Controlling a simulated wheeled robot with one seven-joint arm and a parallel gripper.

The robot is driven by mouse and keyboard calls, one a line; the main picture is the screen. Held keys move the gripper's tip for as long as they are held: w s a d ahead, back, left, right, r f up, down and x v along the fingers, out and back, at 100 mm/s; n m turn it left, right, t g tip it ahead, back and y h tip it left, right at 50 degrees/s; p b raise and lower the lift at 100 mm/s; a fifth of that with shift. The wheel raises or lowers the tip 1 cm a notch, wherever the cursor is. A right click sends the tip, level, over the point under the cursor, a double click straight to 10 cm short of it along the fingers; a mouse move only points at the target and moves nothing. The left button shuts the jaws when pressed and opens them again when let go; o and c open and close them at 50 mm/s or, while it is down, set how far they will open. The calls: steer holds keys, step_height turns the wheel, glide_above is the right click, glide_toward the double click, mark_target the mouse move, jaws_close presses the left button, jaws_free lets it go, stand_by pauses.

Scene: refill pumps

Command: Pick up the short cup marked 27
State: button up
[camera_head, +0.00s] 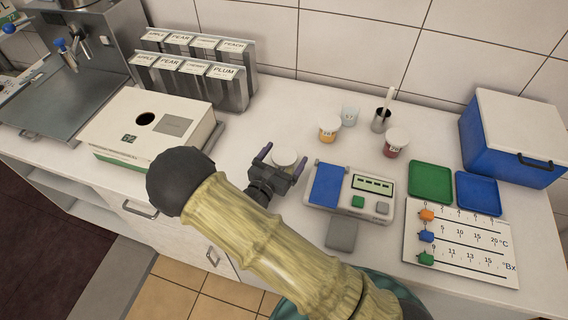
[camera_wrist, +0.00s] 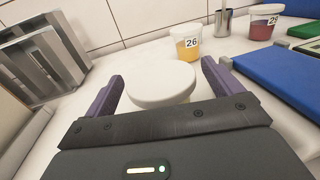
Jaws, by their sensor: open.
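A cup with a round white lid (camera_head: 285,156) stands on the counter, and the same white lid (camera_wrist: 160,84) fills the middle of the wrist view. My gripper (camera_head: 281,163) is open, with its purple fingers on either side of this cup. The fingers also show in the wrist view (camera_wrist: 161,76), apart from the lid's sides. The cup's front and any number on it are hidden, so I cannot tell whether it is marked 27. An orange-filled cup marked 26 (camera_wrist: 188,45) stands behind it. A red-filled cup (camera_head: 394,144) has a label I cannot read surely.
A pale cup (camera_head: 349,116) and a metal holder (camera_head: 381,121) stand at the back. A scale-like device (camera_head: 355,190) is right of my gripper. Green (camera_head: 430,181) and blue (camera_head: 477,192) trays and a blue cooler (camera_head: 512,145) are farther right. A white box (camera_head: 149,124) is left.

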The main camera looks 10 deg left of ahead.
steer(key=shift+x, duration=0.9)
steer(key=shift+s+d, duration=0.1)
steer(key=shift+s, duration=0.05)
steer(key=c, duration=1.1)
steer(key=shift+r, duration=0.1)
step_height(320, 180, up, 10)
steer(key=shift+f+b, duration=0.1)
steer(key=shift+b, duration=0.35)
